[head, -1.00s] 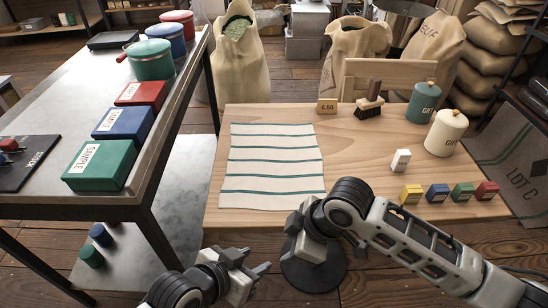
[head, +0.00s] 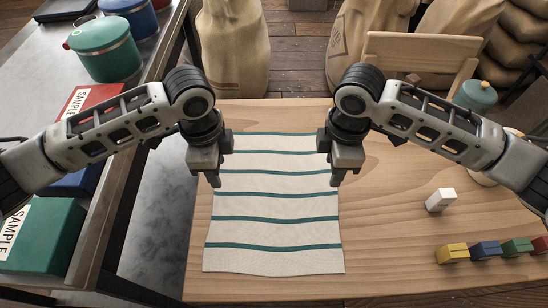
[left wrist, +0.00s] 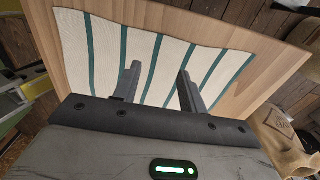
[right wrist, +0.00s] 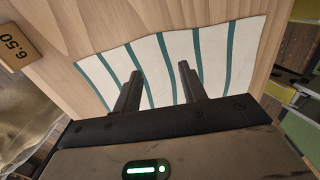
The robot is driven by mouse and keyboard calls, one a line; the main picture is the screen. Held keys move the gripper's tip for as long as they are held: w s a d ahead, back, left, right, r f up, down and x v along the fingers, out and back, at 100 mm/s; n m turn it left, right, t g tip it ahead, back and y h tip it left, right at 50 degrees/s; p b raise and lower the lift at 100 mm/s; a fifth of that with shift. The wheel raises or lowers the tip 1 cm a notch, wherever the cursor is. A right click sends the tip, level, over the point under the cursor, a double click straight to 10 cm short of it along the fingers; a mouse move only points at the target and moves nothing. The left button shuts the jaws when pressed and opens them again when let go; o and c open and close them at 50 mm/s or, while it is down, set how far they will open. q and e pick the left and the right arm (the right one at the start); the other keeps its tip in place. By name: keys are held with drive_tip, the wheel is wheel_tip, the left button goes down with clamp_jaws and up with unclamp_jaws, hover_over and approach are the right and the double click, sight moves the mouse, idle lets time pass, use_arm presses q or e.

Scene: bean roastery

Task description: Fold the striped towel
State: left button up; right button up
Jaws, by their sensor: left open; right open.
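The striped towel (head: 274,206), cream with green stripes, lies flat and spread out on the wooden table. My left gripper (head: 216,183) is above the towel's left edge, and my right gripper (head: 336,182) is above its right edge, both toward the far half. Both are open and empty, with fingers pointing down. The towel also shows beyond the fingers in the left wrist view (left wrist: 140,58) and in the right wrist view (right wrist: 180,65). The arms hide a little of the towel's side edges in the head view.
A white block (head: 440,200) and several coloured blocks (head: 453,253) stand right of the towel on the table (head: 390,240). A price sign (right wrist: 14,48) shows in the right wrist view. A metal bench with sample boxes (head: 40,235) is at the left.

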sight(222, 192)
use_arm(q)
drive_tip(key=f, duration=0.6)
drive_tip(key=shift+a+f, duration=0.25)
drive_tip(key=shift+a, duration=0.05)
use_arm(e)
wheel_tip(222, 192, down, 7)
drive_tip(key=shift+s+r, duration=0.1)
drive_tip(key=shift+s, duration=0.05)
use_arm(q)
drive_tip(key=shift+f, duration=0.45)
use_arm(e)
drive_tip(key=shift+f, duration=0.5)
use_arm(q)
drive_tip(key=shift+f, duration=0.1)
use_arm(e)
drive_tip(key=shift+f, duration=0.1)
